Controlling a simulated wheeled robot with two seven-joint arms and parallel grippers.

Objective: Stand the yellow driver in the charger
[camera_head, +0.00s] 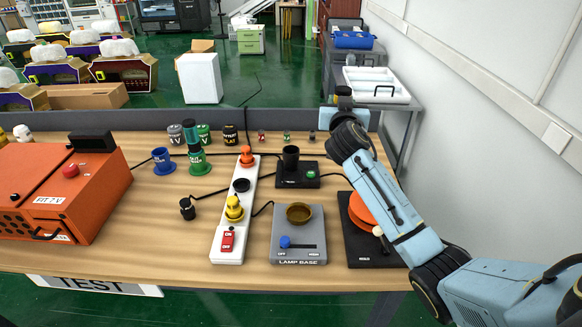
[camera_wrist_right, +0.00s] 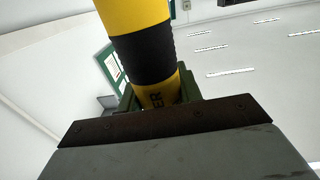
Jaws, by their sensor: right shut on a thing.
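The yellow driver (camera_wrist_right: 140,20), with a black band and part of a printed word, shows large in the right wrist view. My right gripper (camera_wrist_right: 160,95) is shut on it. In the head view my right arm reaches over the table's right side to its back edge; the gripper and driver cannot be made out there. A black base with an upright black cup and a green light, which looks like the charger (camera_head: 291,160), stands on the table left of my right arm. My left gripper is not in view.
A grey lamp base (camera_head: 298,247) and a white power strip (camera_head: 230,240) stand in front of and left of the charger. A black base with an orange disc (camera_head: 361,211) lies near my right arm. An orange tester box (camera_head: 60,185) stands at left. Cables cross the table.

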